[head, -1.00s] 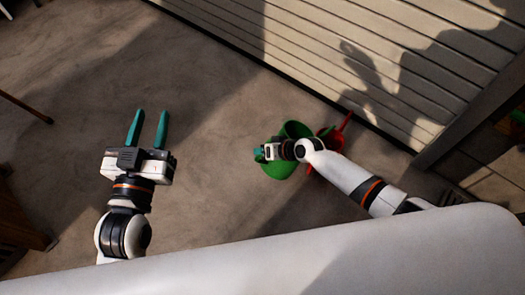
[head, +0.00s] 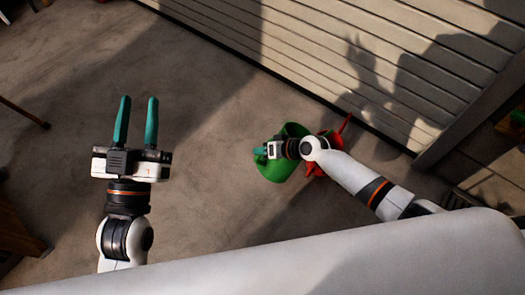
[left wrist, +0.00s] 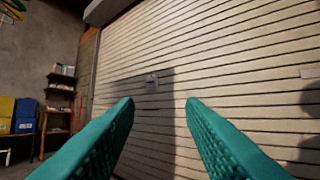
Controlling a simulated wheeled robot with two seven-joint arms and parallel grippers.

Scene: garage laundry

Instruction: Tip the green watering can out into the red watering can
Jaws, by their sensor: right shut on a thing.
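The green watering can (head: 277,172) is right of the middle in the head view, partly covered by my right gripper and wrist. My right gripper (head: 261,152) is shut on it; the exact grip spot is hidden. The red watering can (head: 334,136) is just right of the green one, largely behind my right arm, with its red spout or handle sticking up to the upper right. I cannot tell whether the cans touch. My left gripper (head: 136,123) is open and empty over bare floor at the left; its fingers also show in the left wrist view (left wrist: 160,130).
A slatted shutter door (head: 370,60) runs along the back. Concrete floor is clear between my left gripper and the cans. Wooden furniture (head: 18,225) stands at the left edge. In the left wrist view, a shelf (left wrist: 60,105) and blue and yellow bins (left wrist: 18,115) stand at the left.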

